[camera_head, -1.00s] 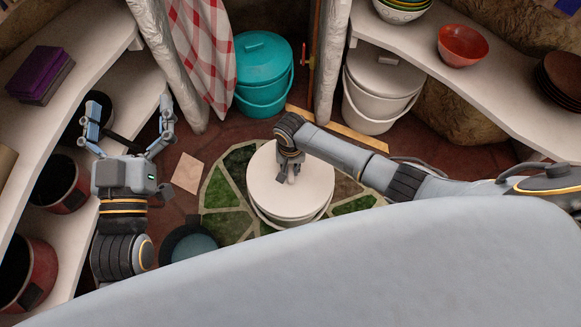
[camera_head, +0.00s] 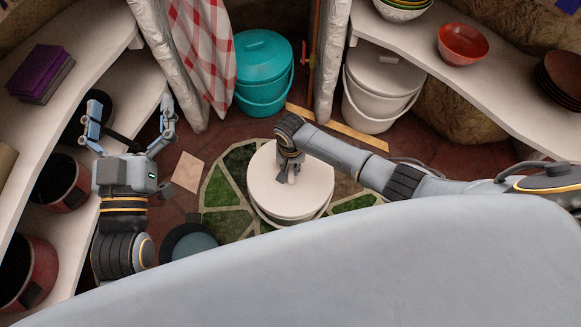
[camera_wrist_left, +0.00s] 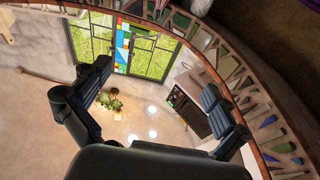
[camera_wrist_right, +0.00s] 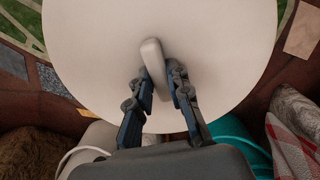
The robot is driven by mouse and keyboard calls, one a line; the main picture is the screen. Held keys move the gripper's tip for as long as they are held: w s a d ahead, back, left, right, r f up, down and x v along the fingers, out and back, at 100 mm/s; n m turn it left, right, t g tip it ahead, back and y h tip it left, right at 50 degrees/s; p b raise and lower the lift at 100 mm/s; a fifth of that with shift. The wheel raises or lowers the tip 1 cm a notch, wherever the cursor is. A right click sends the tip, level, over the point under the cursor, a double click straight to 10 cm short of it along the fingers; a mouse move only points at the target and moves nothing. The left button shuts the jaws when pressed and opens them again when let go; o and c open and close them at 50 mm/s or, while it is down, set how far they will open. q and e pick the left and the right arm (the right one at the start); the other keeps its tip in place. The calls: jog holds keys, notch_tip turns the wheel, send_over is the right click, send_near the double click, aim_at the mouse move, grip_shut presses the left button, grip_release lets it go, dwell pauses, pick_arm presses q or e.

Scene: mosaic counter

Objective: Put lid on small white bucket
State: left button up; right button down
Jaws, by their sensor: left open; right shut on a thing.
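The round white lid (camera_head: 312,182) lies level over the small white bucket (camera_head: 308,216) at the centre of the head view. It covers nearly all of the bucket; only a strip of rim and side shows below it. I cannot tell if it is fully seated. My right gripper (camera_head: 291,176) is shut on the lid's handle (camera_wrist_right: 152,58), seen in the right wrist view with a finger on each side. The lid also fills the top of that view (camera_wrist_right: 215,50). My left gripper (camera_head: 130,106) is open and empty, raised at the left, away from the bucket.
A teal lidded bucket (camera_head: 262,68) and a larger white lidded bucket (camera_head: 378,95) stand behind. A right shelf (camera_head: 425,40) holds bowls (camera_head: 463,45). Left shelves (camera_head: 105,45) hold a purple item (camera_head: 40,70) and red pots (camera_head: 62,182). Green mosaic floor (camera_head: 228,190) surrounds the small bucket.

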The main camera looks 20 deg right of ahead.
pick_arm(q)
jog(key=shift+w+a+f+g, duration=0.15)
jog(key=shift+f+g, duration=0.45)
jog(key=shift+f, duration=0.3)
jog(key=shift+f, duration=0.1)
pick_arm(e)
jog(key=c, duration=1.2)
grip_release()
jog(key=shift+o, duration=0.6)
jog(key=o, duration=0.4)
pick_arm(q)
jog(key=shift+f+p, duration=0.25)
jog(key=shift+p, duration=0.05)
